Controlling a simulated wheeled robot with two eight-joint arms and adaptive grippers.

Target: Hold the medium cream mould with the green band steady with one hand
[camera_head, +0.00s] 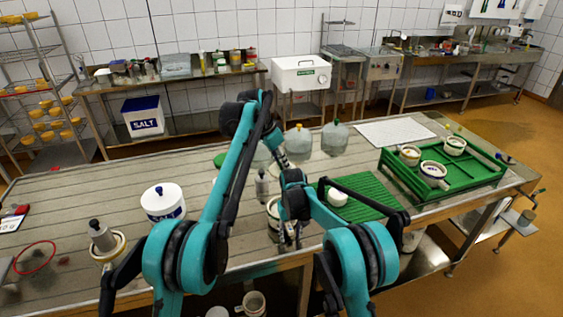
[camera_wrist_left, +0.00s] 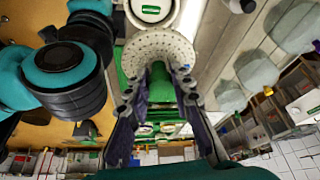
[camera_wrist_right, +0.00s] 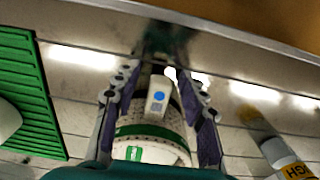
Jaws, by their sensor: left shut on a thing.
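The cream mould with the green band (camera_wrist_right: 150,132) stands between the two fingers of my right gripper (camera_wrist_right: 157,90) in the right wrist view. It is perforated and carries a green-and-white label. The fingers are apart, one on each side. In the head view the cream mould (camera_head: 272,211) is partly hidden by my arms. I cannot tell whether this piece belongs to the mould. A white round thing with a green label (camera_wrist_left: 150,9) lies beyond it.
A ribbed green mat (camera_head: 365,206) bears a white piece (camera_head: 338,196). A green tray (camera_head: 475,183) at the right holds several small moulds.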

